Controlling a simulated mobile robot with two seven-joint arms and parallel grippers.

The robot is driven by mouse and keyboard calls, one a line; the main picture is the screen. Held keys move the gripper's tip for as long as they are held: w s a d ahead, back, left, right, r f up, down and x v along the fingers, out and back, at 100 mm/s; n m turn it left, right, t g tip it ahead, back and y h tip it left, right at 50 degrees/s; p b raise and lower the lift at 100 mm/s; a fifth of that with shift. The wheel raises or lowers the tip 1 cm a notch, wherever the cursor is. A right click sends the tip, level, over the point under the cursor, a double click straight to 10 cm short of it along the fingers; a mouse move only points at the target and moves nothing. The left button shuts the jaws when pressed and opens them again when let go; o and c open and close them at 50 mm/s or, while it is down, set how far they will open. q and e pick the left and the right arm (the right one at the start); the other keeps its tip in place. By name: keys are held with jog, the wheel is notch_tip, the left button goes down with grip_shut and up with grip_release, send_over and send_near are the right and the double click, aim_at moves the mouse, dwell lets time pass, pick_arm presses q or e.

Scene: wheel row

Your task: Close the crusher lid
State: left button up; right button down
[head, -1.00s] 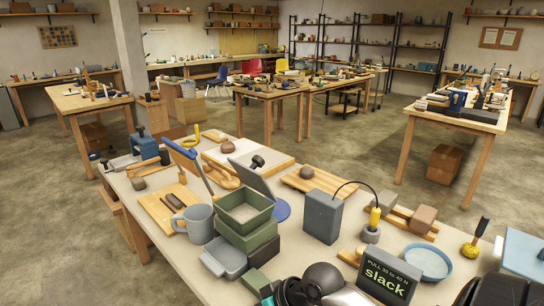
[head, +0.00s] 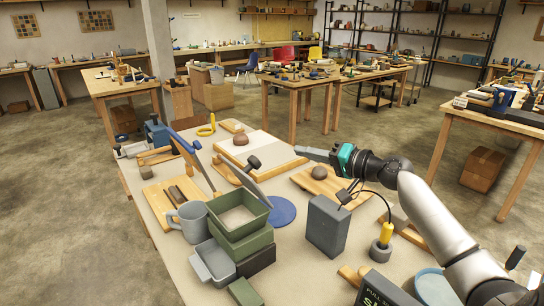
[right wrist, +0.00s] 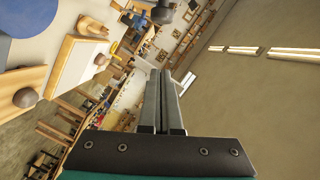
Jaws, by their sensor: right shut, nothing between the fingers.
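The crusher (head: 240,222) is a green open-topped box on a darker base, on the near workbench. Its grey lid (head: 241,182) stands tilted open at the box's far right edge, with a dark knob (head: 253,163) at its upper part. My right gripper (head: 301,150) is shut and empty, held above the bench to the right of the lid and apart from it. Its closed fingers also show in the right wrist view (right wrist: 163,80), where I cannot make out the lid. My left gripper is out of view.
A grey block (head: 326,226) with a black cable stands right of the crusher. A blue disc (head: 283,211) lies beside the lid. A grey mug (head: 189,221) and grey tray (head: 212,264) sit at the left. A blue-handled tool (head: 184,143) stands behind the mug.

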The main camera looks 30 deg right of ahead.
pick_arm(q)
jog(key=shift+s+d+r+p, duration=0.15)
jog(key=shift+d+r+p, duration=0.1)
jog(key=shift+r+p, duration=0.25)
pick_arm(e)
jog(key=w+a+f, duration=0.3)
jog(key=w+a, duration=0.2)
jog(key=w, duration=0.2)
jog(key=shift+w+a, duration=0.2)
jog(key=shift+a, duration=0.2)
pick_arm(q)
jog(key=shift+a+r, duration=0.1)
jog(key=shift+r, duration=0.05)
pick_arm(e)
jog(key=shift+a+r, duration=0.1)
pick_arm(q)
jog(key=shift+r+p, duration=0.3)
jog(key=shift+p, duration=0.15)
pick_arm(e)
jog(key=shift+a+n, duration=0.3)
jog(key=shift+a, duration=0.05)
